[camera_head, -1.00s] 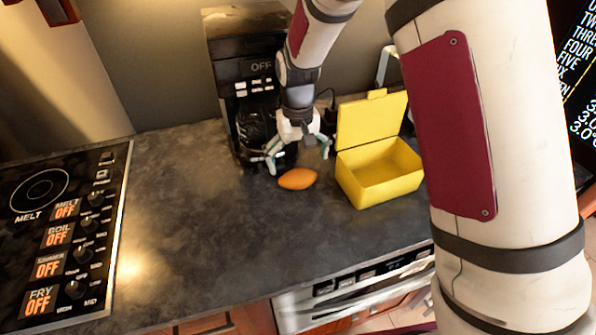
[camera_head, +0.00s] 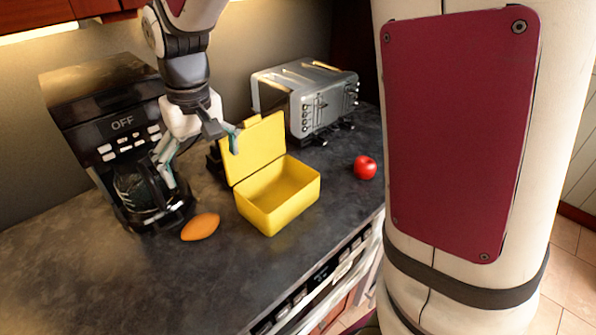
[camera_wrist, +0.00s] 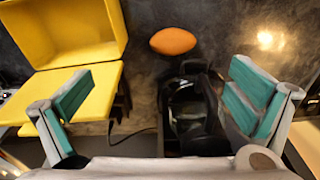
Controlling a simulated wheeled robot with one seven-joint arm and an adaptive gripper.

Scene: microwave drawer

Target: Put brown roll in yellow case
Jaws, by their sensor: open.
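The brown roll (camera_head: 201,227), orange-brown and oval, lies on the dark counter in front of the coffee maker and left of the yellow case. It also shows in the wrist view (camera_wrist: 173,41), beyond my fingers and between their directions. The yellow case (camera_head: 291,206) stands on the counter with its lid up at the back; its visible inside looks empty. It also shows at the left of the wrist view (camera_wrist: 62,30). My gripper (camera_head: 200,159) is open and empty, above the counter behind the roll, between the coffee maker and the case lid. It also shows in the wrist view (camera_wrist: 160,108).
A black coffee maker (camera_head: 110,120) with a glass pot stands close left of my gripper. A silver toaster (camera_head: 318,100) is behind the case, and a red apple (camera_head: 365,167) lies to its right. The counter at front left is clear.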

